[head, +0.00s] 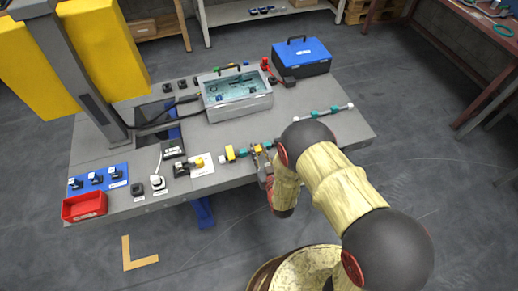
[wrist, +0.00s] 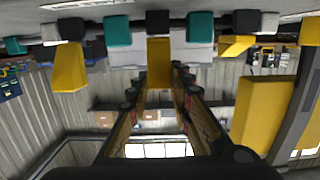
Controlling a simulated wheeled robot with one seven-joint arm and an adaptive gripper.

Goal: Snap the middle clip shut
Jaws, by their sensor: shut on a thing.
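A row of teal, black and grey blocks (wrist: 201,28) runs across the top of the wrist view, with three yellow clip levers on it. The middle clip's yellow lever (wrist: 159,66) sits between my fingertips, and my gripper (wrist: 160,85) is shut on it. The left yellow lever (wrist: 69,72) hangs out from the row, and the right yellow lever (wrist: 236,45) is tilted. In the head view the row lies near the table's front edge, with one yellow clip (head: 229,152) showing. My gripper (head: 261,156) is at its right part, and my arm hides the rest.
A second rod with teal pieces (head: 324,111) lies on the table (head: 262,122) behind my arm. A red bin (head: 84,206) is at the front left corner. Small devices stand left of the row.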

